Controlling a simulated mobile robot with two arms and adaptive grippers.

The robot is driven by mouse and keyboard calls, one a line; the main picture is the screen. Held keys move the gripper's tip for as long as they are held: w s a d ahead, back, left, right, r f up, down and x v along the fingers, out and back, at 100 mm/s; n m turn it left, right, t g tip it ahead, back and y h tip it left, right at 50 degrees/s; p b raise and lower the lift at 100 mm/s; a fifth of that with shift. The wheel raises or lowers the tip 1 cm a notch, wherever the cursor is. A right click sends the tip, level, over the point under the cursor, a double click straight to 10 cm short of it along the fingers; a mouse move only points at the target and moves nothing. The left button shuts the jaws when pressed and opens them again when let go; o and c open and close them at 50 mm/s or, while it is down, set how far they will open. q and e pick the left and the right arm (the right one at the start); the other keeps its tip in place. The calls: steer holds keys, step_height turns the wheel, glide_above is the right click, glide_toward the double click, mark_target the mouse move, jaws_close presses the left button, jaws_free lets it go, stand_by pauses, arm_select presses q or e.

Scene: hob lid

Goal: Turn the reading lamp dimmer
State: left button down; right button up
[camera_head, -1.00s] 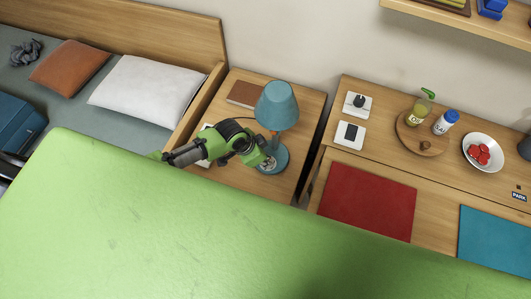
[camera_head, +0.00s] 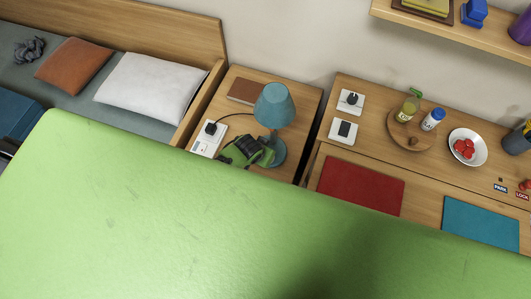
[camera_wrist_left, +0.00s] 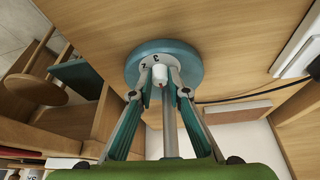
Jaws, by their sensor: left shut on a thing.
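The reading lamp (camera_head: 274,107) stands on the bedside table, with a blue shade and a round blue base. In the left wrist view the base (camera_wrist_left: 192,60) carries a dial with numbers, of which a 3 and a 2 show. A small pale dimmer knob (camera_wrist_left: 159,77) sits at the dial, in front of the lamp's grey stem. My left gripper (camera_wrist_left: 159,71) is shut on the knob, one fingertip on each side. In the head view my left gripper (camera_head: 265,155) is at the lamp base, its fingertips hard to make out. My right gripper is not in view.
A socket plate (camera_head: 208,139) with a plugged-in cord and a brown book (camera_head: 247,90) share the bedside table (camera_head: 300,106). To the right, a desk holds switch plates, a round tray (camera_head: 396,127) with bottles, and a white bowl (camera_head: 480,148).

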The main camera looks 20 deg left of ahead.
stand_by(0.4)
arm_select(q)
steer(key=c, duration=1.9)
jaws_free()
steer(key=shift+r, duration=0.1)
steer(key=v, duration=1.1)
steer(key=shift+s+r, duration=0.2)
steer(key=shift+r, duration=0.15)
